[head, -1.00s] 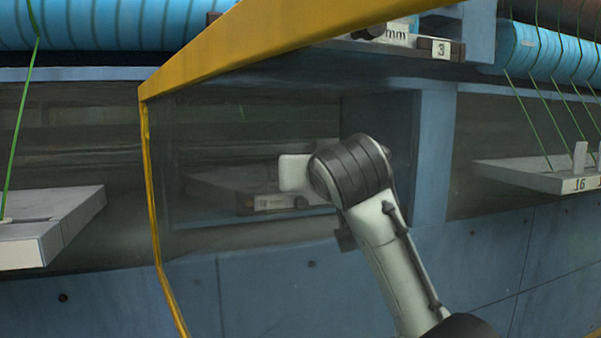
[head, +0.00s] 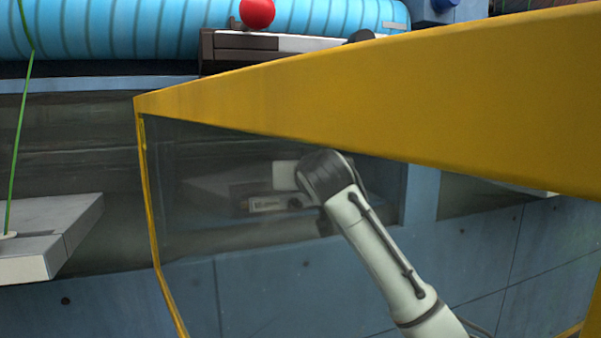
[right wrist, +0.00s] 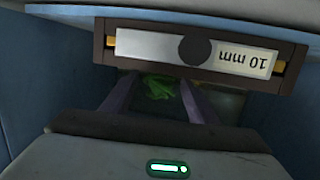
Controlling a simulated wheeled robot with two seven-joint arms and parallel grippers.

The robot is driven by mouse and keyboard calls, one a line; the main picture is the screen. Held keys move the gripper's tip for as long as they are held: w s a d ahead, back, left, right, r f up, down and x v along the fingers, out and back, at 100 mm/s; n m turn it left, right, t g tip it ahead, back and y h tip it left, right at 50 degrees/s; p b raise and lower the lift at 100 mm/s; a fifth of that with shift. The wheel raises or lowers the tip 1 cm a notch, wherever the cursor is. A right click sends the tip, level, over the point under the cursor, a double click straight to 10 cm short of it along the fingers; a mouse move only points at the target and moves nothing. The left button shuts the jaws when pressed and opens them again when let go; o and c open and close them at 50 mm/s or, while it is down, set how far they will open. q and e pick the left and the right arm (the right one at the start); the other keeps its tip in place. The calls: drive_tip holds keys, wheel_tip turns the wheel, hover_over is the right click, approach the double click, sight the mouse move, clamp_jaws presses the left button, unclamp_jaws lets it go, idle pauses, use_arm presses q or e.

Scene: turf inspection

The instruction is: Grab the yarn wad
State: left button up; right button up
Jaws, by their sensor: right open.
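A green tangle, the yarn wad (right wrist: 158,87), shows in the dim gap of the right wrist view, beyond and between the fingers of my right gripper (right wrist: 157,96). The two dark purplish fingers stand apart, with nothing clearly held. Whether they reach around the wad, I cannot tell. In the head view my right arm reaches behind the clear panel into a recess, and the pale hand is at its end; the fingers and the wad cannot be made out there. My left gripper is not in view.
A dark-framed block marked "10 mm" (right wrist: 205,49) sits just above the fingers. A yellow-framed clear guard (head: 380,95) crosses in front of my arm. A blue roller (head: 120,30), a red ball (head: 257,13) and a grey ledge (head: 50,235) surround the recess.

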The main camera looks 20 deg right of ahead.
drive_tip(key=c, duration=1.1)
drive_tip(key=shift+r, duration=0.1)
